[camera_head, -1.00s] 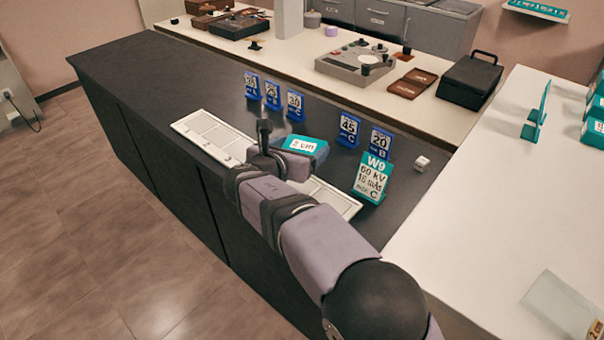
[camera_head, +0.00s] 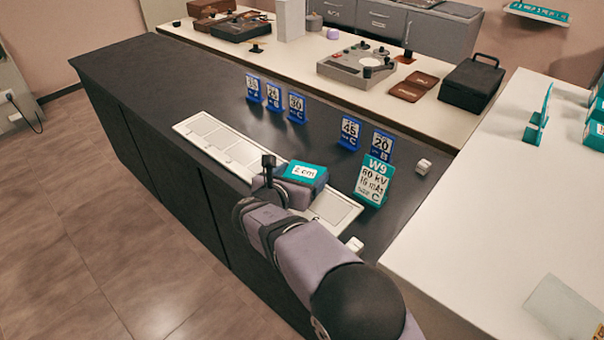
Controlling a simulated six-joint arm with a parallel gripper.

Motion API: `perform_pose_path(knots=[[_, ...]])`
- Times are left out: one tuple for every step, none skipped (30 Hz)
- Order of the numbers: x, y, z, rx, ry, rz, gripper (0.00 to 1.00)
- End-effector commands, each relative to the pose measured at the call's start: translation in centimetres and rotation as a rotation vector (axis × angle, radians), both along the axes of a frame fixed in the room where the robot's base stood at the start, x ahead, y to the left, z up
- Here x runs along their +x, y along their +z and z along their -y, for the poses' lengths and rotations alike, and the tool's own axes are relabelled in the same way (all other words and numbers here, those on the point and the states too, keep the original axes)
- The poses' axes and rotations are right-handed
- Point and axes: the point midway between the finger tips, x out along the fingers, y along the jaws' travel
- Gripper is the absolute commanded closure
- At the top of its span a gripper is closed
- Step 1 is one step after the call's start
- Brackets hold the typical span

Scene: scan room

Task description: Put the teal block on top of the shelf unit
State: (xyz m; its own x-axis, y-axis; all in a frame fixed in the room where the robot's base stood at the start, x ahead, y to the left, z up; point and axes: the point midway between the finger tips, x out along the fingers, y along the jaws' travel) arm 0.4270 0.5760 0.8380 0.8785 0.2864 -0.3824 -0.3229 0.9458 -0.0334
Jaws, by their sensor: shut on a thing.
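The teal block (camera_head: 318,177) has a white label reading "2 cm" on top. My gripper (camera_head: 285,186) is shut on it and holds it over the white panelled tray (camera_head: 215,138) on the dark counter. My wrist hides the block's near lower side, so I cannot see the jaws clearly or tell the height above the tray. No piece is clearly recognisable as the shelf unit; a small wall shelf (camera_head: 538,12) with teal labels shows at the top right.
Several blue number cards (camera_head: 298,107) and a teal W9 card (camera_head: 374,182) stand upright on the dark counter (camera_head: 150,75). A small white piece (camera_head: 423,166) lies right of them. The white counter (camera_head: 470,215) at right has wide bare room, with teal pieces (camera_head: 535,125) farther back.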

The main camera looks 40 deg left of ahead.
Motion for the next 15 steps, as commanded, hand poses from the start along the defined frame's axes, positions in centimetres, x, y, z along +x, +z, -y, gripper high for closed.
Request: perform_pose_path(knots=[[0.01, 0.06, -0.02, 0.0, 0.0, 0.001, 0.47], [0.01, 0.06, -0.01, 0.0, 0.0, 0.001, 0.47], [0.01, 0.06, -0.01, 0.0, 0.0, 0.001, 0.47], [0.01, 0.05, 0.0, 0.0, 0.0, 0.001, 0.47], [0.02, 0.01, -0.01, 0.0, 0.0, 0.001, 0.47], [0.01, -0.09, 0.0, 0.0, 0.0, 0.001, 0.47], [0.01, -0.18, -0.01, 0.0, 0.0, 0.001, 0.47], [0.01, -0.29, 0.0, 0.0, 0.0, 0.001, 0.47], [0.0, -0.4, -0.01, 0.0, 0.0, 0.001, 0.47], [0.01, -0.49, -0.01, 0.0, 0.0, 0.001, 0.47], [0.0, -0.45, 0.01, -0.001, 0.0, 0.0, 0.17], [0.0, -0.4, 0.0, -0.001, 0.0, 0.0, 0.08], [-0.01, -0.41, 0.01, -0.001, 0.0, 0.0, 0.03], [-0.01, -0.41, 0.01, -0.001, 0.0, 0.0, 0.03], [0.0, -0.4, 0.0, -0.001, 0.0, 0.0, 0.03]])
